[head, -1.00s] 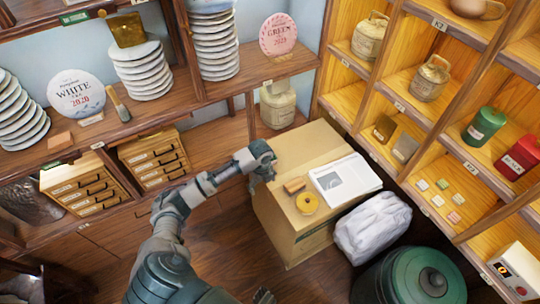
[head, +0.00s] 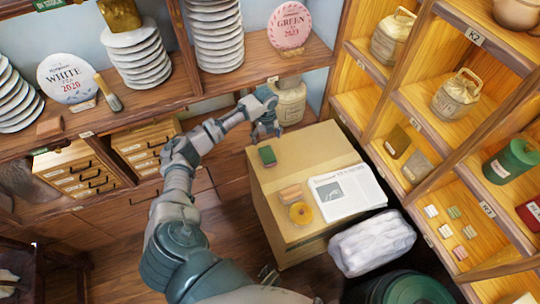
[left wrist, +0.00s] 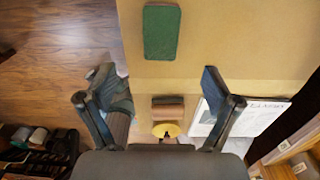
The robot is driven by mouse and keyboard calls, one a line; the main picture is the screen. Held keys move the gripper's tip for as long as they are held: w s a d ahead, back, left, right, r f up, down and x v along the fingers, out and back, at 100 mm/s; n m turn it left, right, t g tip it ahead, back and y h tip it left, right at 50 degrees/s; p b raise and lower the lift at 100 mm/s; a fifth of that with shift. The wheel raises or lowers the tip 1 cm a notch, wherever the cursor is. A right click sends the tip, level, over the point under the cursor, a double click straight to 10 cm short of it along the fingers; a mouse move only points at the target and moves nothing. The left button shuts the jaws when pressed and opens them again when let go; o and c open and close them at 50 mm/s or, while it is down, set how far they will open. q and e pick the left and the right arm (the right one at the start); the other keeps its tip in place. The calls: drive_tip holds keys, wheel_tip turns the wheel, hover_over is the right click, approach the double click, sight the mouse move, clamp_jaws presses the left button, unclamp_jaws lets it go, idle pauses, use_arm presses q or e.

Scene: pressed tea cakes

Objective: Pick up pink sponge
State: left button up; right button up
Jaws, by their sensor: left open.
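A small pinkish-tan block, which looks like the pink sponge (head: 290,194), lies on top of the cardboard box (head: 283,240), beside a yellow ring. It also shows in the left wrist view as a brownish-pink block (left wrist: 168,113), low between the fingers in the picture. My left gripper (head: 265,130) is above the far left edge of the box, open and empty, apart from the block. Its two spread fingers (left wrist: 163,82) show in the left wrist view. A dark part at the bottom of the head view may be my right gripper (head: 268,275); its jaws are unclear.
A green sponge (head: 267,156) lies near the box's far left corner. The yellow ring (head: 301,213) and a newspaper (head: 345,190) lie close to the pink block. A white wrapped bundle (head: 371,243) stands right of the box. Shelves (head: 425,95) rise on the right.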

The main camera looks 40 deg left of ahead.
sight(267, 154)
use_arm(q)
wheel_tip(267, 154, down, 7)
drive_tip(key=shift+w+a+f+b, duration=0.1)
drive_tip(key=shift+a+b, duration=0.05)
drive_tip(key=shift+b, duration=0.4)
drive_tip(key=f, duration=0.3)
drive_tip(key=f+b, duration=0.1)
drive_tip(key=shift+d+f, duration=0.4)
drive_tip(key=shift+a+f, duration=0.1)
drive_tip(key=shift+f, duration=0.2)
drive_tip(key=shift+c, duration=0.4)
drive_tip(key=c, duration=0.7)
use_arm(e)
wheel_tip(267, 154, up, 7)
drive_tip(key=shift+r, duration=0.15)
